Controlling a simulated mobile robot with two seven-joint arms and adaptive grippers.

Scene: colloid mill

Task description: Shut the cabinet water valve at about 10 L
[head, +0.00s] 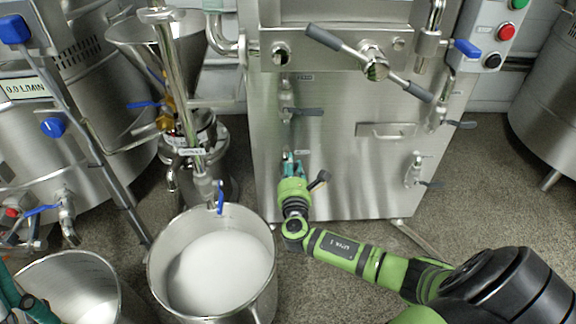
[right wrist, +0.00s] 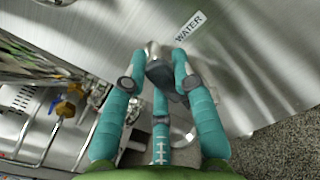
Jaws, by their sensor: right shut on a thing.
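The cabinet (head: 350,150) is a brushed steel box in the middle of the head view. My right gripper (head: 291,160) is at its lower left front. In the right wrist view, the teal fingers of this gripper (right wrist: 160,65) are shut around the dark grey handle of the water valve (right wrist: 163,75), just below a WATER label (right wrist: 189,27). The fingers hide much of the valve, and its exact lever angle is unclear. My left gripper (head: 32,306) shows only in part at the lower left edge; its jaws cannot be read.
A steel pot (head: 160,268) with white contents stands left of my right gripper, below a pipe with a blue-handled valve (head: 220,196). A flow display reading 0.0 L/MIN (head: 27,88) is at the left. Other dark-levered valves (head: 305,111) sit on the cabinet front.

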